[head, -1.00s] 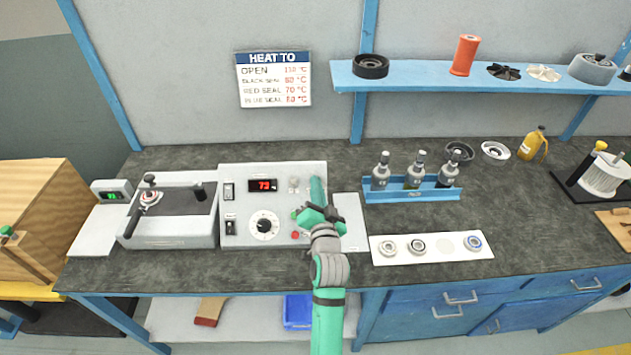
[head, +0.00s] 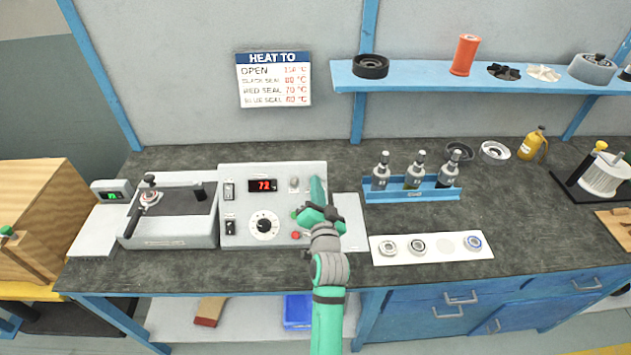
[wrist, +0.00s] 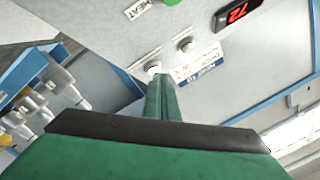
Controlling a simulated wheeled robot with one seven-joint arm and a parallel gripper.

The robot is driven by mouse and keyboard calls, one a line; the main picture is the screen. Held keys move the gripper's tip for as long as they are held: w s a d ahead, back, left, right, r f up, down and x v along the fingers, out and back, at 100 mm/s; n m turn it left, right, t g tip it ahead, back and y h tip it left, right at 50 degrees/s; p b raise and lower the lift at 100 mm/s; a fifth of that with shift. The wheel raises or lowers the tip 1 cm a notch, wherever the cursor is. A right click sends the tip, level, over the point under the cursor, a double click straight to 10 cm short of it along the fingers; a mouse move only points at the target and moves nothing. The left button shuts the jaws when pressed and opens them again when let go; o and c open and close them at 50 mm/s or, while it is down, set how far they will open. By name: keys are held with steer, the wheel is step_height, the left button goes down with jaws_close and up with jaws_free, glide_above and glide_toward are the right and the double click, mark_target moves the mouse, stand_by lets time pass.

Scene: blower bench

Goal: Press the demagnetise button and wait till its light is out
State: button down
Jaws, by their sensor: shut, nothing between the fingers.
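The grey control box (head: 275,170) stands on the bench with a red display (head: 262,185) reading 72, rocker switches and a white dial. My gripper (head: 317,185) is shut and empty, over the box's right side. In the wrist view its fingertips (wrist: 157,82) point at a small pale round knob or button (wrist: 152,67), very close to it; I cannot tell whether they touch. A second small round fitting (wrist: 185,44) lies beside it, near a blue-and-white label. Neither shows a clear glow.
A green button (head: 295,215) and a red button (head: 295,235) sit lower on the box. The heater tray (head: 170,242) is to the left. A blue bottle rack (head: 410,194) and a white strip with rings (head: 400,258) are to the right.

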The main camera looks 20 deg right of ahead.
stand_by(0.3)
steer(key=shift+s+a+r, duration=0.2)
steer(key=shift+s+r, duration=0.3)
steer(key=shift+s, duration=0.05)
steer(key=s+r, duration=0.1)
steer(key=s+a+r, duration=0.1)
steer(key=s+r, duration=0.1)
steer(key=shift+s+r, duration=0.2)
steer(key=shift+r, duration=0.1)
stand_by(0.4)
steer(key=shift+f, duration=0.1)
stand_by(0.5)
